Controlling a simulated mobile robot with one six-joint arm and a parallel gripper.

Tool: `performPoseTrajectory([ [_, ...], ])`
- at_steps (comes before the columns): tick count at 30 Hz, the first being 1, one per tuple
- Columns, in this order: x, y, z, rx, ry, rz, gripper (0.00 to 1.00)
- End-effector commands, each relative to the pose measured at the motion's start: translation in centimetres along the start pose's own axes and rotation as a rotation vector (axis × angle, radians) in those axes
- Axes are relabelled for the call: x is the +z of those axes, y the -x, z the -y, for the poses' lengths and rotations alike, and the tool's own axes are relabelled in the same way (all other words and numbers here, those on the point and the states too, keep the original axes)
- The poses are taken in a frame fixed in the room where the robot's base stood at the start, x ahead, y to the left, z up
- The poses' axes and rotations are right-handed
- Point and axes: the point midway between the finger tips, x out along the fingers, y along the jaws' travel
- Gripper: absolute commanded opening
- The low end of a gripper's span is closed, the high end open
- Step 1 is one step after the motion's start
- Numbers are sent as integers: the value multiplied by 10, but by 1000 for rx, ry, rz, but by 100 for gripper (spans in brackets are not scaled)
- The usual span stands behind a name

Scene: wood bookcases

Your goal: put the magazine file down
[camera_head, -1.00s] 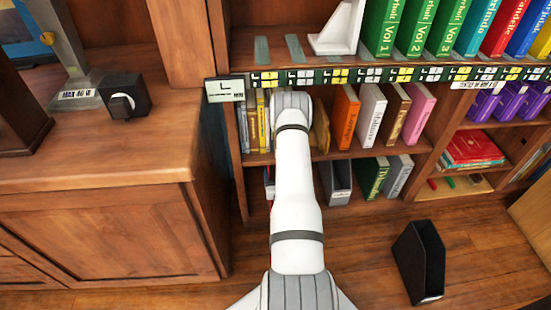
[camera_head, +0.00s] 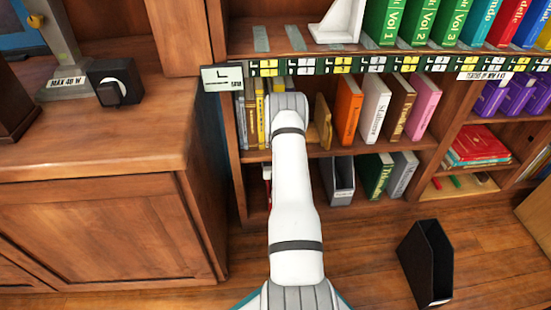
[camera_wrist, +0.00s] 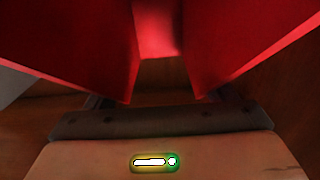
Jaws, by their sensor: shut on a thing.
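A red magazine file (camera_wrist: 75,45) fills the upper part of the wrist view, with its two side walls and a panel between them showing. My gripper (camera_wrist: 165,103) is shut on it at the near edge. In the head view only a sliver of the red file (camera_head: 267,173) shows left of my arm, at the lower shelf (camera_head: 256,203). The gripper itself is hidden behind my arm there. I cannot tell whether the file touches the shelf board.
A grey magazine file (camera_head: 341,184) stands on the lower shelf just right of my arm, with green and grey books beyond. Books fill the shelf above. A black magazine file (camera_head: 422,265) stands on the floor at right. A wooden cabinet (camera_head: 105,235) is close on the left.

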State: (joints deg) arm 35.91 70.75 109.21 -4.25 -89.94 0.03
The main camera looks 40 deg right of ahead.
Motion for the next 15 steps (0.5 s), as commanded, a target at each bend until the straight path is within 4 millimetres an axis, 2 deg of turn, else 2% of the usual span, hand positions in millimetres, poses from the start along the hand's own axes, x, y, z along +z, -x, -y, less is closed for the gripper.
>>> performPoseTrajectory([
  [9,2,0,0,-1,0,-2,30],
  [10,1,0,1,-1,0,0,80],
  [15,1,0,1,-1,0,0,93],
])
